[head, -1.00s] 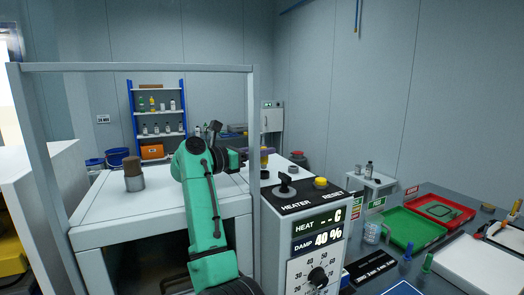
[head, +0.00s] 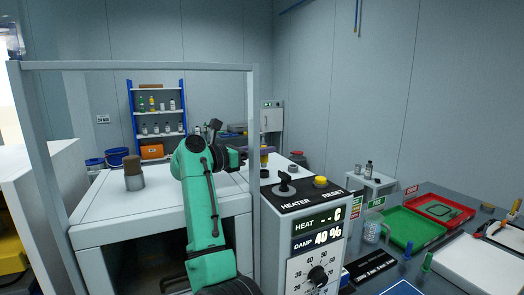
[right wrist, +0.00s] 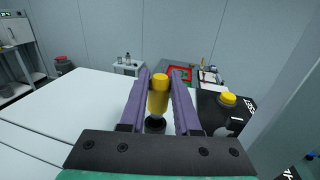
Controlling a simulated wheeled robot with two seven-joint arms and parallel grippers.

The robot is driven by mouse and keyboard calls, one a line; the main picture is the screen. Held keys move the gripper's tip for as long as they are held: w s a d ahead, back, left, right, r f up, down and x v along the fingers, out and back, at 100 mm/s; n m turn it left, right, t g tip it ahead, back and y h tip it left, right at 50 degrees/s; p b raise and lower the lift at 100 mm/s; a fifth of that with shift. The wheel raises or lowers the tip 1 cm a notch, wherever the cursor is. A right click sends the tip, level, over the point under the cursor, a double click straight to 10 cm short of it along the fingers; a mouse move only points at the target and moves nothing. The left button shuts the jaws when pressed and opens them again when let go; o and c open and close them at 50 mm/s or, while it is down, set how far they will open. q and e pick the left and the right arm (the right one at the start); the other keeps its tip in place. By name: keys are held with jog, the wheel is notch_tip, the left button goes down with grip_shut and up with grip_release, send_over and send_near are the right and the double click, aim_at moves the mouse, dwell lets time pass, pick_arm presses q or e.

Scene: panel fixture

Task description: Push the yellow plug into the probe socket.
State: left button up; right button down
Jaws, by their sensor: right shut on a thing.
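The yellow plug (right wrist: 158,98) stands upright between the two purple fingers of my right gripper (right wrist: 163,85) in the right wrist view. The fingers are shut on it. A black round piece (right wrist: 155,125) shows at the plug's lower end, against the white bench top; I cannot tell whether it is the probe socket or part of the plug, nor how deep the plug sits. In the head view my right gripper (head: 267,150) and the plug (head: 264,159) are partly hidden behind a grey frame post. My left gripper is not in view.
A heater box (head: 308,204) with a black knob and a yellow reset button (head: 320,182) stands just right of the post. A grey cup with a brown top (head: 133,175) stands on the white bench (head: 105,213). A green tray (head: 410,227) lies at the right.

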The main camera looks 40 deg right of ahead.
jog(key=shift+f+b, duration=1.15)
jog(key=shift+f, duration=0.25)
jog(key=c, duration=0.5)
grip_release()
jog(key=shift+c, duration=0.2)
jog(key=shift+a, duration=0.1)
jog(key=shift+w+a+f, duration=0.1)
jog(key=shift+a, duration=0.3)
jog(key=a+b, duration=0.1)
jog(key=a, duration=0.3)
jog(key=a+b, duration=0.1)
jog(key=a, duration=0.4)
jog(key=w+a+b, duration=0.1)
jog(key=a, duration=0.3)
jog(key=shift+w+a, duration=0.1)
jog(key=shift+a, duration=0.2)
